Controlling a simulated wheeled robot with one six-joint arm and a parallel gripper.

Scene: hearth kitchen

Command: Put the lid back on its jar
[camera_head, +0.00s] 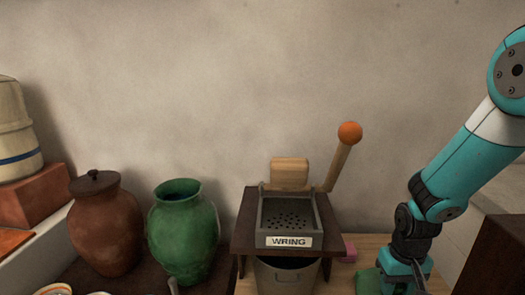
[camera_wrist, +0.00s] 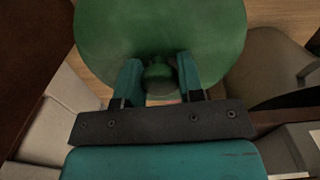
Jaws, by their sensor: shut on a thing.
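The green jar (camera_head: 184,235) stands upright with its mouth open, left of the middle in the head view. A green lid (camera_wrist: 160,28) fills the top middle of the wrist view, its round knob between my two fingers. My gripper (camera_wrist: 158,76) is shut on that knob. In the head view my gripper (camera_head: 398,283) is at the bottom right, far to the right of the green jar. Part of the lid (camera_head: 367,282) shows beside it at the bottom edge. My arm and the frame edge hide the rest.
A brown jar (camera_head: 105,225) with its own lid on stands just left of the green jar. A wringer marked WRING (camera_head: 290,241), with an upright orange-knobbed lever (camera_head: 349,133), stands between the green jar and my gripper. A small pink block (camera_head: 348,252) lies right of it.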

